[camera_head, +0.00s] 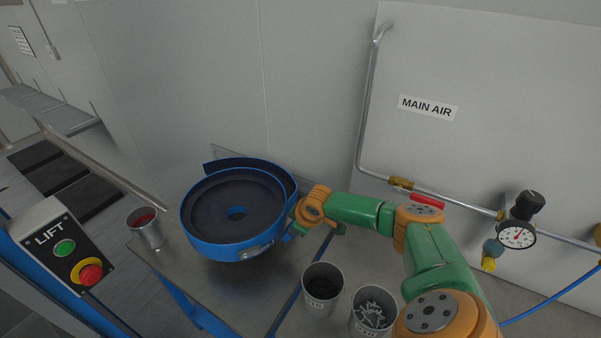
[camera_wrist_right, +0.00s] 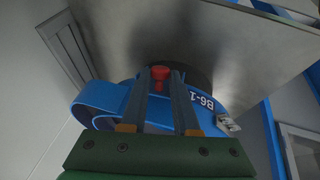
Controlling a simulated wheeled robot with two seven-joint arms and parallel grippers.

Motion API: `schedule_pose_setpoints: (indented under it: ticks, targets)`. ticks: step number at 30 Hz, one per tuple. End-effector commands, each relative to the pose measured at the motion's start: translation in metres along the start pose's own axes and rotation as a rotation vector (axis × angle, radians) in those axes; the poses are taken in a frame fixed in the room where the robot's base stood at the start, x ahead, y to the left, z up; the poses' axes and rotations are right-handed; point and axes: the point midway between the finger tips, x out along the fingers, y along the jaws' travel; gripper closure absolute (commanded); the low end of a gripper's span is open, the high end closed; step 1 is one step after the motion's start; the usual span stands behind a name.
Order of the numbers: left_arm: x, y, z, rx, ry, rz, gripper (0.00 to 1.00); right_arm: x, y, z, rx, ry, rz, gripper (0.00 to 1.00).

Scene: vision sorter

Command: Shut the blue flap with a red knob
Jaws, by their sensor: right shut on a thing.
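The blue bowl (camera_head: 238,244) stands on the metal table, with my right gripper (camera_head: 291,232) at its right side. In the right wrist view, the red knob (camera_wrist_right: 160,73) sits between the tips of my right gripper (camera_wrist_right: 161,79), which is shut on it. Blue walls of the bowl (camera_wrist_right: 92,104) show around the fingers, with a label ending in "B6-1". The blue flap itself is hard to make out behind the fingers, and I cannot tell how far it stands open. In the head view the knob is hidden by the wrist. My left gripper is out of view.
Two metal cups, one dark inside (camera_head: 322,289) and one with screws (camera_head: 373,311), stand near my right forearm. A cup with red contents (camera_head: 146,227) is at the table's left edge. A lift button box (camera_head: 68,253) is at far left. Air pipes and a gauge (camera_head: 517,235) line the wall.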

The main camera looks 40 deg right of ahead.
Motion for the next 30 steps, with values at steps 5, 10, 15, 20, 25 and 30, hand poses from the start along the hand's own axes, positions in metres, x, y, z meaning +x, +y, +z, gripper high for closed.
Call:
schedule_pose_setpoints:
  ticks: [5, 10, 15, 20, 25, 30]
  targets:
    - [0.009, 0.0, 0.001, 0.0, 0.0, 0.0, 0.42, 0.0, -0.001, -0.013, -0.038, -0.141, 0.004, 1.0]
    - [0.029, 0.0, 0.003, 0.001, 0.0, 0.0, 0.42, 0.002, -0.001, -0.019, -0.072, -0.271, 0.007, 1.0]
    - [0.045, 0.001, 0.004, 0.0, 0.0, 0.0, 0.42, 0.001, -0.001, -0.024, -0.097, -0.361, 0.008, 1.0]
    - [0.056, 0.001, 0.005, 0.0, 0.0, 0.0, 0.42, -0.001, -0.001, -0.027, -0.111, -0.414, 0.01, 1.0]
    - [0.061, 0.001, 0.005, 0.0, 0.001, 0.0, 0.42, -0.002, -0.001, -0.029, -0.119, -0.449, 0.01, 1.0]
    - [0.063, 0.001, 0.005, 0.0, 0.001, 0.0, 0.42, -0.003, -0.001, -0.03, -0.124, -0.462, 0.01, 1.0]
